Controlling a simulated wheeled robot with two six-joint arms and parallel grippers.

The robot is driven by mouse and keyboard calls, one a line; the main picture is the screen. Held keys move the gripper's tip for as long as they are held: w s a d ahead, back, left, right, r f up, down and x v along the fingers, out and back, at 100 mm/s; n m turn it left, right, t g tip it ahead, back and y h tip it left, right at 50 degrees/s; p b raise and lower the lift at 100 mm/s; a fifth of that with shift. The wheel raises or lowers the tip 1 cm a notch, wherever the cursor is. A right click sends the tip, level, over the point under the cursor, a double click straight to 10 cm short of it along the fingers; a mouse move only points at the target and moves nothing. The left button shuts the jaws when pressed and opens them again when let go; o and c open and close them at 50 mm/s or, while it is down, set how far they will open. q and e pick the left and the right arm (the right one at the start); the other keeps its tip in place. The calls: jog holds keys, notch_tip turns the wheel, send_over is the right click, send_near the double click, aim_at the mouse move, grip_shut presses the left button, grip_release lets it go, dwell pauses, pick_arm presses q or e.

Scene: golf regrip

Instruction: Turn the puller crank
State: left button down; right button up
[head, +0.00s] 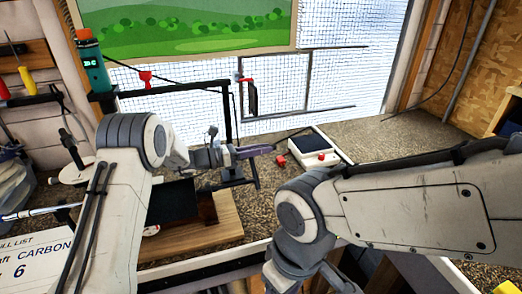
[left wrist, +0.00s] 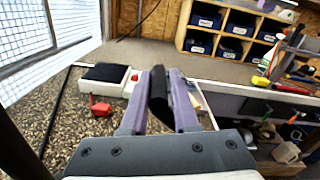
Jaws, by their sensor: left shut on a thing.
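My left gripper (head: 258,150) reaches to the right over the middle of the bench in the head view. Its purple fingers also show in the left wrist view (left wrist: 158,103), shut on a dark, rounded bar (left wrist: 157,92) that sticks up between them. I cannot tell whether this bar is the puller crank's handle. A dark bar (head: 294,134) also shows just beyond the fingertips in the head view. A black frame (head: 238,172) stands just below and behind the fingers, partly hidden by my wrist.
A white box with a dark top (head: 314,147) lies right of my left gripper, with a small red piece (head: 281,160) beside it. A wooden board (head: 225,222) lies in front. The bench's back right is clear.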

pick_arm(q)
jog(key=shift+s+d+r+m+b, duration=0.15)
jog(key=shift+s+r+m+b, duration=0.4)
jog(key=shift+m+b, duration=0.8)
jog(key=shift+s+d+r+m+b, duration=0.25)
jog(key=shift+s+m+b, duration=0.6)
jog(key=shift+b, duration=0.95)
jog(key=shift+s+d+r+m+b, duration=0.1)
jog(key=shift+s+r+m+b, duration=0.45)
jog(key=shift+m+b, duration=0.8)
jog(key=shift+s+f+n, duration=0.1)
jog(key=shift+s+n, duration=0.05)
jog(key=shift+n, duration=0.1)
jog(key=c, duration=0.8)
grip_release()
jog(key=shift+o, duration=0.2)
jog(key=b+v, duration=0.2)
jog(key=v, duration=0.5)
jog(key=shift+a, duration=0.25)
